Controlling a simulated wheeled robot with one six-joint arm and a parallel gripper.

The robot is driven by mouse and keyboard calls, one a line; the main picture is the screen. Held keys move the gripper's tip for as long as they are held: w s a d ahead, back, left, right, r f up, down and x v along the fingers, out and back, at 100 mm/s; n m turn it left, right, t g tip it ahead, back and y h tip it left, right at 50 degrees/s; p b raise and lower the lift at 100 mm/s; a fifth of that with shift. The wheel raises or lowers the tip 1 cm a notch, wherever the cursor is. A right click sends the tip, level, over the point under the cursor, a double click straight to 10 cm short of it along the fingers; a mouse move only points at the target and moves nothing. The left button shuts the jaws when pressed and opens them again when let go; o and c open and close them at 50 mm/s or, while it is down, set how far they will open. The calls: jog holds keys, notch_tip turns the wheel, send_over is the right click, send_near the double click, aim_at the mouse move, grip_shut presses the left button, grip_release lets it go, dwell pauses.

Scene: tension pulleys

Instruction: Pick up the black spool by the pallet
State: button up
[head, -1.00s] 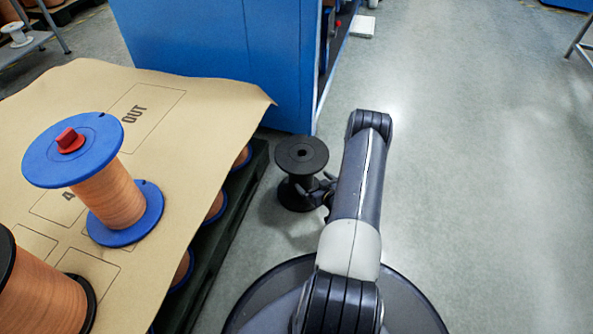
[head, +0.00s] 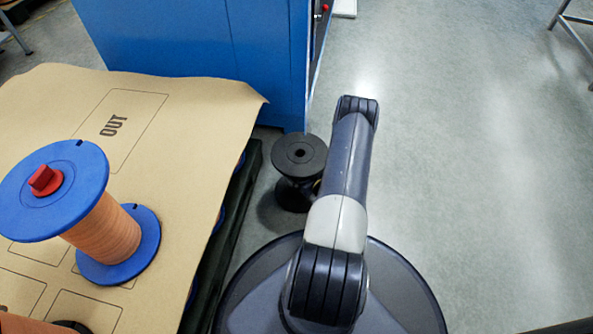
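The black spool (head: 299,157) is upright beside the pallet (head: 240,205), on its right, just in front of the blue machine. Its top flange and centre hole show clearly; its core and lower flange are partly behind my arm. A dark shadow lies on the floor below and left of it. I cannot tell whether its base touches the floor. My gripper (head: 314,187) is nearly all hidden behind my arm, at the spool's right side at core height. Its fingers do not show, so its hold on the spool cannot be seen.
Brown card (head: 190,105) marked OUT covers the pallet and overhangs its edge. A blue-flanged copper spool (head: 110,240) with a red knob stands on it. The blue machine (head: 200,50) closes off the back. Open floor (head: 460,170) lies right.

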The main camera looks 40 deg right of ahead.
jog(key=shift+c, duration=0.2)
jog(key=c, duration=1.2)
jog(key=shift+r, duration=0.1)
jog(key=shift+c, duration=0.4)
